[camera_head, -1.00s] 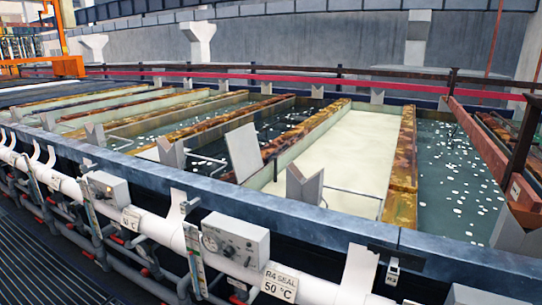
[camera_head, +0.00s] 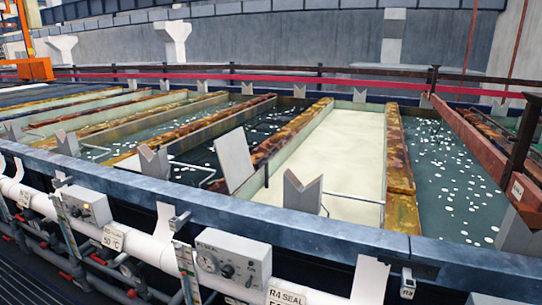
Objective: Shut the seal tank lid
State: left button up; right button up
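A sign reading "R4 SEAL" (camera_head: 287,298) hangs on the white front pipe, cut off by the bottom edge. Behind it lies a long tank with a pale cream surface (camera_head: 345,155); I cannot tell whether this is liquid or a cover. A flat grey panel (camera_head: 235,160) stands tilted up at this tank's left side, near its front end. It may be the lid, but its hinge is not clear. A thin bent rod (camera_head: 352,197) sticks out over the cream surface. Neither of my grippers is in view.
A blue-grey front rail (camera_head: 230,208) runs along the tanks, with notched grey supports (camera_head: 303,192) behind it. A control box (camera_head: 232,258) sits in front. Dark tanks with white floating bits (camera_head: 450,180) lie on both sides. A reddish beam (camera_head: 480,145) crosses at right.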

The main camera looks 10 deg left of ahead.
aim_at(232, 150)
jog(key=i+j+z, duration=0.2)
jog(key=j+z, duration=0.2)
jog(key=j, duration=0.95)
jog(key=j+z, duration=0.4)
jog(key=j, duration=0.95)
